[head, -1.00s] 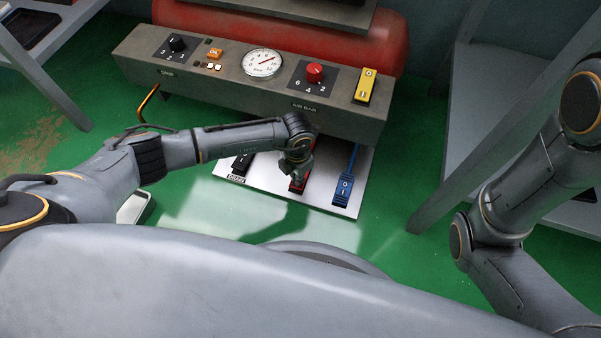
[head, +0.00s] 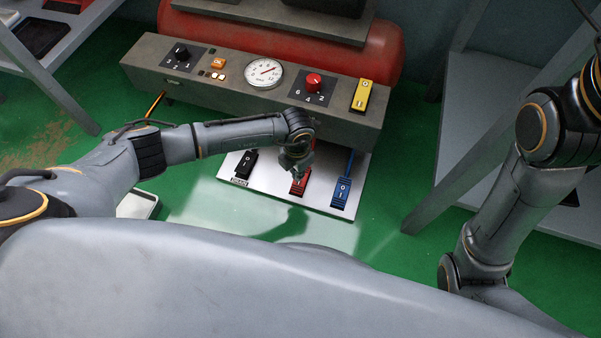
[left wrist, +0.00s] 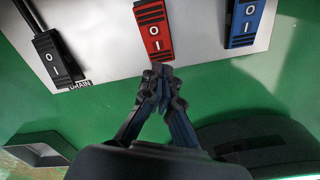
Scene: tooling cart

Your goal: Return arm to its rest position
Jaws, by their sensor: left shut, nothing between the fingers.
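My left arm reaches in from the left in the head view, bent down at the wrist over the pedal plate. My left gripper (left wrist: 160,85) is shut and empty in the left wrist view, with its fingertips just below the end of the red rocker switch (left wrist: 154,30); whether they touch it I cannot tell.
A silver plate (head: 262,196) carries black (head: 245,164), red and blue (head: 342,192) switches. Above it is a grey control box (head: 225,85) with a gauge (head: 262,73), red knob (head: 313,81) and yellow switch (head: 362,95). Grey-legged shelves (head: 450,170) stand right; a pale tray (head: 140,204) lies left.

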